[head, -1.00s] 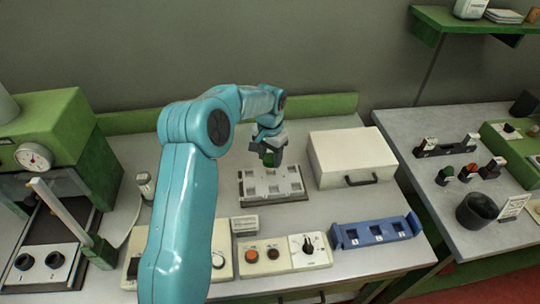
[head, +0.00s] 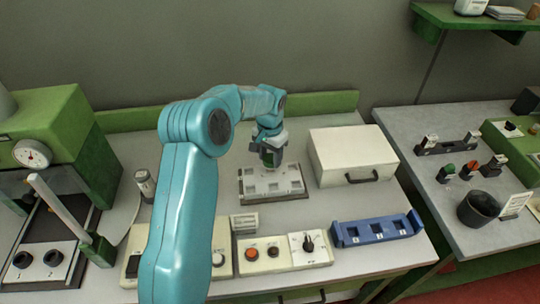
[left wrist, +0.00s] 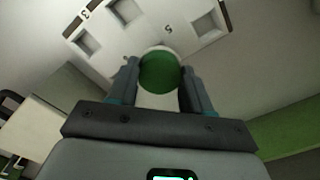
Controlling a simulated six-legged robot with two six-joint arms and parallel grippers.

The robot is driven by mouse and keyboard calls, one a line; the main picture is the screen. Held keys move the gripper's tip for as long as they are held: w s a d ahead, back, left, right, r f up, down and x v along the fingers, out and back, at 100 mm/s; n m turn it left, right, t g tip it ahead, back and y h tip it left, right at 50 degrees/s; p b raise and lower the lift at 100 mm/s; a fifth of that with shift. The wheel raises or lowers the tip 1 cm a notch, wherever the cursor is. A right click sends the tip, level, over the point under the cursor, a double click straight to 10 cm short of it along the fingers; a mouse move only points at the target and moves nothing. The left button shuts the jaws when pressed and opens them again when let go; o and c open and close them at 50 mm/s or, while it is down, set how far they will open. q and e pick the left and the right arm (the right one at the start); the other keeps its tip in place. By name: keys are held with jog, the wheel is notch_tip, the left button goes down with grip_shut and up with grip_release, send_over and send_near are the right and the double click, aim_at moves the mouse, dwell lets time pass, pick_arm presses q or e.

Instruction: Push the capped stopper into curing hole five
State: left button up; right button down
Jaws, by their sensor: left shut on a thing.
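My left gripper (head: 268,161) is over the back of the pale curing plate (head: 290,184). In the left wrist view, the fingers (left wrist: 160,82) are shut on the stopper with a round green cap (left wrist: 159,72). The fingers sit on both sides of the cap, and the pale body below it is mostly hidden. The plate (left wrist: 148,28) there shows square holes and the numbers 3 and 5. The stopper stands near the number 5. It hides what is under it, so I cannot tell whether it touches or enters a hole. My right gripper is not in view.
A white lidded box (head: 352,157) stands close to the plate's right. Control panels (head: 264,253) and a blue rack (head: 376,231) lie in front. A green press (head: 60,140) stands at left. More stoppers and a dark cup (head: 478,209) are on the right table.

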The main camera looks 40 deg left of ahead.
aim_at(270, 158)
pick_arm(q)
jog(key=shift+f+b, duration=0.55)
jog(key=shift+f, duration=0.1)
dwell(0.8)
jog(key=o, duration=1.1)
notch_tip(270, 158, up, 16)
jog(key=shift+r, duration=0.2)
